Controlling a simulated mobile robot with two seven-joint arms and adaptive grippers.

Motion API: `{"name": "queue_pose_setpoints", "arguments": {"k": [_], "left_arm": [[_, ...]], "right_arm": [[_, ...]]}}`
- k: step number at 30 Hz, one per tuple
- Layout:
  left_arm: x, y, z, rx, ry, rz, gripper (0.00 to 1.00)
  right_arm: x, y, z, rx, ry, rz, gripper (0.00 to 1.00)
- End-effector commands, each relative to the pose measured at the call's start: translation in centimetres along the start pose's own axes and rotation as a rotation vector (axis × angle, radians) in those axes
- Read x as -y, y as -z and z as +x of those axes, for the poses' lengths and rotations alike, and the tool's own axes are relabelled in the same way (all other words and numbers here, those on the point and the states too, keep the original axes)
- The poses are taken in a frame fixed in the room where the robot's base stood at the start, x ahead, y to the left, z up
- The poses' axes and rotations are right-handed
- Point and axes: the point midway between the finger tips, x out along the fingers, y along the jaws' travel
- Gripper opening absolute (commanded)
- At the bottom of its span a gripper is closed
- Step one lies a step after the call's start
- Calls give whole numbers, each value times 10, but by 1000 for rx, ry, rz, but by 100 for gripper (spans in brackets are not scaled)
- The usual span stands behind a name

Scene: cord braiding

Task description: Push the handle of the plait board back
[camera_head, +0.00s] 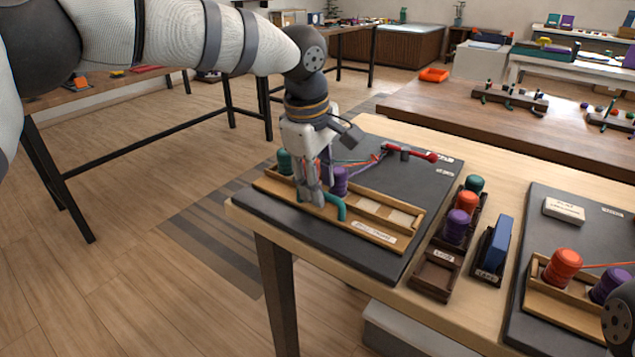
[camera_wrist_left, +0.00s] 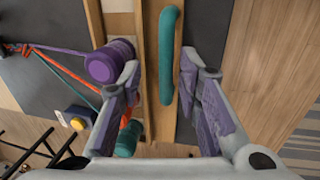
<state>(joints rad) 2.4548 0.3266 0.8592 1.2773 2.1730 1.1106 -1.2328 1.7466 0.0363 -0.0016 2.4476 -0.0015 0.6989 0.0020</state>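The wooden plait board (camera_head: 415,222) lies on a dark mat on the near table. A curved teal handle (camera_head: 336,206) stands at its front side; in the left wrist view the handle (camera_wrist_left: 170,55) is a long rounded bar. My left gripper (camera_head: 318,196) reaches down over the board. In the left wrist view its fingers (camera_wrist_left: 158,66) are apart, one on each side of the handle; contact is not clear. A purple spool (camera_head: 341,183) and a teal spool (camera_head: 285,162) sit beside the gripper. Cords run from the spools to a red-handled piece (camera_head: 412,153). My right gripper is not visible.
Right of the board, a dark rack (camera_head: 470,212) holds several spools, and a blue block (camera_head: 497,243) stands in a holder. A second mat (camera_head: 575,205) with orange and purple spools is at the right.

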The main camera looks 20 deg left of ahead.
Motion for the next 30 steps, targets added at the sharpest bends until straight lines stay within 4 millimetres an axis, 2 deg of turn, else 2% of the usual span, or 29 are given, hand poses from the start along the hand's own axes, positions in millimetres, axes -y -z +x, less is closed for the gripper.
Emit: {"name": "queue_pose_setpoints", "arguments": {"k": [5, 8, 15, 21, 25, 30], "left_arm": [[1, 0, 0, 0, 2, 0, 31], [0, 0, -9, 1, 0, -1, 31], [-1, 0, -71, 1, -2, -2, 31], [-1, 0, -110, 1, -1, 0, 31], [0, 0, -119, 0, 2, 0, 31], [0, 0, -120, 0, 2, 1, 31]], "right_arm": [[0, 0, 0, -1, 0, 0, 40], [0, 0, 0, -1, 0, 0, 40], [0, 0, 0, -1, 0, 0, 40], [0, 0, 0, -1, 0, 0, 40], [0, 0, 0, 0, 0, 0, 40], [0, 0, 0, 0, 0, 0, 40]]}}
